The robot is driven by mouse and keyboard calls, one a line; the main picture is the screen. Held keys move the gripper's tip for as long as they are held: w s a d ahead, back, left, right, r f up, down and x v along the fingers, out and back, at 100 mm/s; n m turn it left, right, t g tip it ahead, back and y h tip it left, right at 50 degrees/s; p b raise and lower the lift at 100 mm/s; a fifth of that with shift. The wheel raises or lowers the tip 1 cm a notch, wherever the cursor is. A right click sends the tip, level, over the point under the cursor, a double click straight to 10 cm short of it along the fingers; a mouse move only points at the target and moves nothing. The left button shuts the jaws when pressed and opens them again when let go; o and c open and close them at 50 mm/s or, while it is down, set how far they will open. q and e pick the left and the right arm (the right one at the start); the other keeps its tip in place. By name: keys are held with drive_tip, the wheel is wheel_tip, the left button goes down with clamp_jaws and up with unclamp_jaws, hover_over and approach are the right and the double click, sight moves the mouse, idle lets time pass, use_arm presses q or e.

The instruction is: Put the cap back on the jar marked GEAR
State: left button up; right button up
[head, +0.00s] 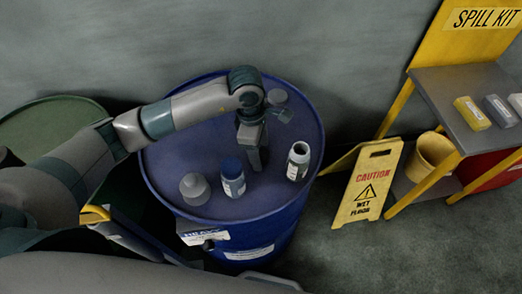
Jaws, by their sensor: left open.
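My left gripper (253,150) reaches in from the left, pointing down over the blue drum (165,165), with nothing visible between its fingers. It is open. A white-labelled jar with a dark blue cap (232,178) stands upright just left of and in front of it. Another white-labelled jar (298,162) stands upright to its right, with its dark mouth uncovered. The lettering on both labels is too small to read, so I cannot tell which is GEAR. A small grey object (278,98) shows behind the gripper; I cannot tell whether it is a loose cap. My right gripper is out of view.
A grey funnel-like piece (194,187) stands at the drum top's left. A green drum (55,118) is at the left. A yellow wet-floor sign (366,183), a yellow bucket (432,158) and a spill-kit stand (450,100) are to the right. The drum top's front is clear.

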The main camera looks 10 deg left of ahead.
use_arm(q)
drive_tip(key=shift+f, duration=0.15)
idle(0.3)
drive_tip(key=c, duration=1.1)
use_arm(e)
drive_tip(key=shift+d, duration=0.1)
use_arm(q)
wheel_tip(320, 180, up, 8)
drive_tip(key=b, duration=0.3)
drive_tip(key=shift+r, duration=0.25)
drive_tip(key=shift+r+b, duration=0.3)
drive_tip(key=shift+r, duration=0.5)
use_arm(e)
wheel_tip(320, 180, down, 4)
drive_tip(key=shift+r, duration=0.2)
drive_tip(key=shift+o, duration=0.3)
